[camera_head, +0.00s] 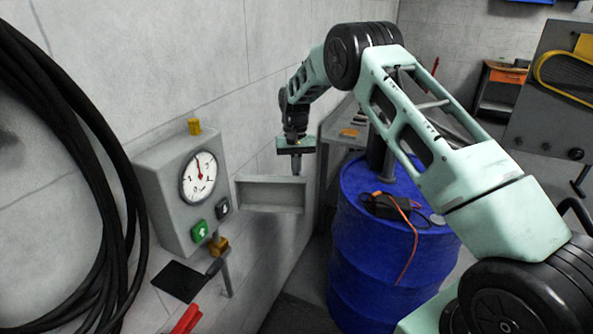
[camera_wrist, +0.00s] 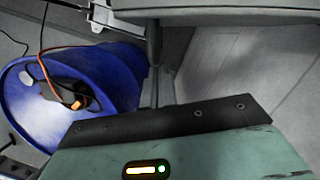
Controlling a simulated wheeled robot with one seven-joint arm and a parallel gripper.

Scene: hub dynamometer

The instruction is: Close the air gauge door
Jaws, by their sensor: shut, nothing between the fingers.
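The air gauge (camera_head: 185,185) is a grey wall box with a white round dial and green and dark buttons, on the left in the head view. Its door (camera_head: 270,194) looks like the shallow grey framed panel standing open to the right of the box. My gripper (camera_head: 296,168) is shut and empty, pointing down at the door's far right end. Its fingers reach the top edge there; I cannot tell whether they touch. In the wrist view, the shut fingers (camera_wrist: 154,45) show beside a grey panel edge (camera_wrist: 220,14), likely the door.
A blue drum (camera_head: 385,250) with a black device and orange cable on top stands right of the door. A thick black hose (camera_head: 110,180) hangs on the wall at left. A grey bench (camera_head: 343,130) stands behind the drum.

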